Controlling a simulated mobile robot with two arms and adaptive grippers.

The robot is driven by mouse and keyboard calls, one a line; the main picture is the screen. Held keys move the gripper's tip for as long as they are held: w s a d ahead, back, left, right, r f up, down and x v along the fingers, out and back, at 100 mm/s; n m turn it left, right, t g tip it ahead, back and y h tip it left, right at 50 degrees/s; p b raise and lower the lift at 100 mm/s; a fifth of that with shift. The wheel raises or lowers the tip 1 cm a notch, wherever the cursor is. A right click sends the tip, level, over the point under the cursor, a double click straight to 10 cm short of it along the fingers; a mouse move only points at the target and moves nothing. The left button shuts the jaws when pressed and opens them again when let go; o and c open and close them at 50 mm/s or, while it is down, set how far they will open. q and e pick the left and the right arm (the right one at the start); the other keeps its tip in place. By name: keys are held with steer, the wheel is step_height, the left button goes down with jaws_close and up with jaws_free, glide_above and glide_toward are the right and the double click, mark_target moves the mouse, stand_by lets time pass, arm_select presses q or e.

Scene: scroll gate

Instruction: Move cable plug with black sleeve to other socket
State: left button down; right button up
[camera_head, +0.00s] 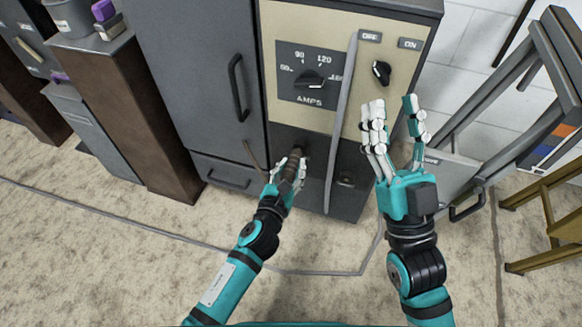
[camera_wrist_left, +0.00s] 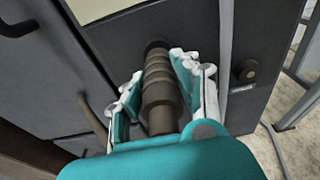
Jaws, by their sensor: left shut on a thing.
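The cable plug with its dark ribbed sleeve (camera_head: 292,164) is in my left gripper (camera_head: 287,174) at the lower front of the grey cabinet. In the left wrist view the plug (camera_wrist_left: 160,92) lies between the white and teal fingers of the gripper (camera_wrist_left: 160,98). Its far end meets a dark round socket (camera_wrist_left: 157,46) on the panel; how deep it sits is hidden. Another socket (camera_wrist_left: 245,70) is to the right, past a grey strip; it also shows in the head view (camera_head: 345,181). My right gripper (camera_head: 392,130) is open and empty, fingers raised, before the cabinet's right side.
The cabinet carries an AMPS dial (camera_head: 310,80) and an OFF/ON knob (camera_head: 381,72). A grey vertical strip (camera_head: 341,125) runs between the sockets. A brown cable (camera_wrist_left: 92,118) hangs left of the plug. A grey metal frame (camera_head: 500,100) stands at right.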

arm_select(q)
steer(key=shift+w+d, duration=0.1)
steer(key=shift+w, duration=0.15)
arm_select(e)
steer(key=shift+w+f+g, duration=0.25)
steer(key=shift+g, duration=0.05)
steer(key=shift+w+f, duration=0.1)
steer(key=shift+f, duration=0.05)
stand_by(0.5)
steer(key=shift+w+f, duration=0.15)
steer(key=shift+f, duration=0.15)
steer(key=shift+g, duration=0.3)
arm_select(q)
steer(key=shift+w, duration=0.2)
arm_select(e)
steer(key=shift+w+f, duration=0.1)
arm_select(q)
steer(key=shift+p, duration=0.3)
arm_select(e)
steer(key=shift+w+a+f, duration=0.1)
steer(key=shift+w, duration=0.1)
steer(key=shift+f+g, duration=0.1)
steer(key=shift+g, duration=0.2)
arm_select(q)
steer(key=shift+s, duration=0.15)
arm_select(e)
steer(key=shift+w+f+h, duration=0.15)
steer(key=shift+f+h, duration=0.15)
steer(key=shift+f, duration=0.05)
